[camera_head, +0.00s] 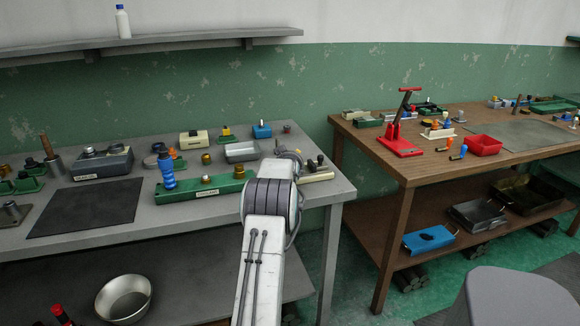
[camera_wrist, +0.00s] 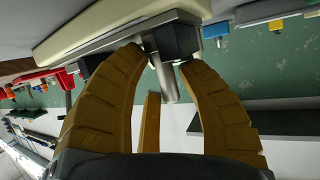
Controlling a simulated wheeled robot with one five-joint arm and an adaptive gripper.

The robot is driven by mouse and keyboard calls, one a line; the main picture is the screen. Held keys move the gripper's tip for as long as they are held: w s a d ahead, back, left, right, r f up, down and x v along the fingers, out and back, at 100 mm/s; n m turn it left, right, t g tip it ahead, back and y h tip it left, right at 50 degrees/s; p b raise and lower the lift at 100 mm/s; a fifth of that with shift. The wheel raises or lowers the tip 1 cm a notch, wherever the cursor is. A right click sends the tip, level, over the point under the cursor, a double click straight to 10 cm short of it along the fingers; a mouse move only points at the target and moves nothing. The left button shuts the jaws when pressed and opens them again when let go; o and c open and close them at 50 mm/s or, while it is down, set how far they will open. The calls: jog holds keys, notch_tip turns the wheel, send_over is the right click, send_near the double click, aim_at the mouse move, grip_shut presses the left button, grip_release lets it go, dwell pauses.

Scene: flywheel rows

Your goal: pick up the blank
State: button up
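A grey metal rod (camera_wrist: 165,80) stands in that gap, joined to a black block (camera_wrist: 177,42) just beyond the fingertips. I see no clear grip on either. Behind them is a long cream body (camera_wrist: 110,28) with a grey edge. In the head view a cream bar (camera_head: 316,177) with dark knobs (camera_head: 315,162) lies at the grey bench's right end, beside my arm. My arm hides most of my gripper there. I cannot tell which part is the blank.
A brown bench (camera_head: 425,165) with a red stand (camera_head: 400,145) is at right, across a gap.

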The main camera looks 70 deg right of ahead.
grip_shut()
jog(key=shift+r, duration=0.1)
dwell(0.6)
